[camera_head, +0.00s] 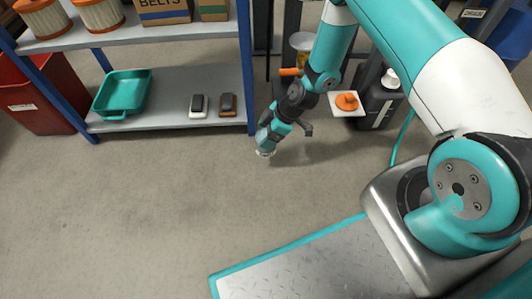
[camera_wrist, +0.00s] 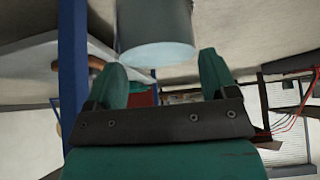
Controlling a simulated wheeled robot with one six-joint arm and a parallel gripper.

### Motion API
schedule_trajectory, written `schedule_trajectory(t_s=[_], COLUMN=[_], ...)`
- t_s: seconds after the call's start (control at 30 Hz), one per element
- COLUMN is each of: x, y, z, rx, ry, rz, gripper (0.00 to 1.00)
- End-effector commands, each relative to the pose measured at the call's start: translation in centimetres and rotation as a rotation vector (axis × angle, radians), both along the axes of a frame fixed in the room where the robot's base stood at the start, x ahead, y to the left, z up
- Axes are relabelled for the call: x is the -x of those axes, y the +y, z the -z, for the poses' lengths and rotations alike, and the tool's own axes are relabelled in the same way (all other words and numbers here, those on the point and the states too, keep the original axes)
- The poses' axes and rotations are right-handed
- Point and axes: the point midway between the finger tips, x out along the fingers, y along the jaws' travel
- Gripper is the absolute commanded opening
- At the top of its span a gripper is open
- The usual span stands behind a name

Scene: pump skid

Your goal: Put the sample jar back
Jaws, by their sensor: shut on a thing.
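The sample jar (camera_wrist: 157,40) shows in the wrist view as a pale, grey-blue cylinder, its round end facing the camera. My gripper (camera_wrist: 165,72) is shut on it, with one green finger on each side. In the head view my gripper (camera_head: 268,138) hangs over the bare floor, right of the low shelf, and points down. Only a small pale part of the jar (camera_head: 265,153) shows at its tip. The jar's contents cannot be made out. I cannot tell which spot is the jar's own place.
A blue-post shelf (camera_head: 165,119) at left holds a teal tray (camera_head: 122,91) and two small blocks (camera_head: 198,105). A red bin (camera_head: 38,98) stands farther left. A dark canister (camera_head: 382,97) and an orange knob on a white plate (camera_head: 347,101) are right of my gripper. Floor is clear in front.

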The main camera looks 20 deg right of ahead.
Motion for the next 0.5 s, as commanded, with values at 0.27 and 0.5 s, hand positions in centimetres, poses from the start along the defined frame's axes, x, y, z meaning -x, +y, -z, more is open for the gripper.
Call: schedule_trajectory(t_s=[0.27, 0.5], x=[-0.1, 0.0], y=[0.0, 0.0], z=[3.6, 6.7], rx=[0.000, -0.001], ry=[-0.002, -0.001], rz=[0.001, 0.002], gripper=[0.14, 0.14])
